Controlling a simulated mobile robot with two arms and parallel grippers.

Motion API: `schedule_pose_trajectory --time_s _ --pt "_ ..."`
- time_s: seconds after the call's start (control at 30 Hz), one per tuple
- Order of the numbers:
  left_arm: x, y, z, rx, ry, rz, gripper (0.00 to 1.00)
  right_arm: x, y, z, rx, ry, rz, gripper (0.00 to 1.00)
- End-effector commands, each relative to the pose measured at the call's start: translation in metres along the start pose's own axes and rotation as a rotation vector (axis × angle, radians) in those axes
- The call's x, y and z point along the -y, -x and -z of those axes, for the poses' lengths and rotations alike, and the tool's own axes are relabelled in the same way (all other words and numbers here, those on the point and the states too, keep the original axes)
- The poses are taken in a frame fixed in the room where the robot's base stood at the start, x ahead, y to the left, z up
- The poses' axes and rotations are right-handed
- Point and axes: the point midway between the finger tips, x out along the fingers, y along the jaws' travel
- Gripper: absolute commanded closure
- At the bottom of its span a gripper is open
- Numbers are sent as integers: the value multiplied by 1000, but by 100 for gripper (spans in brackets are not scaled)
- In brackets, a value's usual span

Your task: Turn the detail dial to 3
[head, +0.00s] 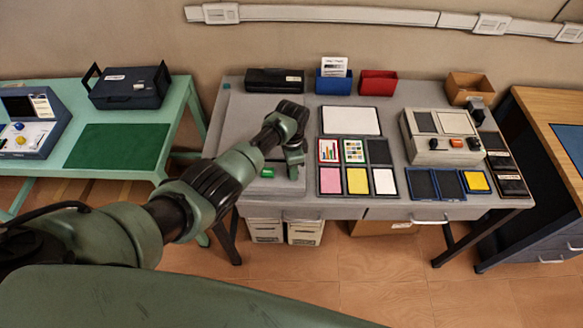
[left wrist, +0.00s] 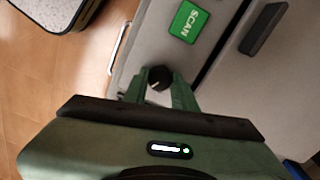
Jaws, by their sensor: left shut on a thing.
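A small round black dial (left wrist: 159,76) sits on the grey front panel of a flat device in the left wrist view. It has a small pale mark on it, but I cannot read any numbers around it. My left gripper (left wrist: 158,88) has its two green fingers on either side of the dial, shut on it. In the head view, my left gripper (head: 294,170) is over the front left part of the grey table, and the dial is hidden behind it.
A black bar (left wrist: 263,28) lies beyond the button on the device. To the right on the grey table (head: 300,207) are colored cards (head: 357,181), a beige box with knobs (head: 440,158) and dark pads (head: 420,184). Blue (head: 334,84) and red (head: 378,84) bins stand at the back.

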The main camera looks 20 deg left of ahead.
Motion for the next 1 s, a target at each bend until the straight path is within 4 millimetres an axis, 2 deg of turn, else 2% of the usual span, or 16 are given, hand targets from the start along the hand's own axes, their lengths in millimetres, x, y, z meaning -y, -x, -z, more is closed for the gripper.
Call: schedule_pose_trajectory --time_s 0.2,0.5,1.0 --pt "-1 -1 0 1 -173 -1 100 0 -2 0 0 0 0 64" --pt "0 -1 -1 2 -328 -2 100 0 -4 0 0 0 0 64" --pt "-1 -1 -1 2 -386 -3 100 0 -4 0 0 0 0 64"
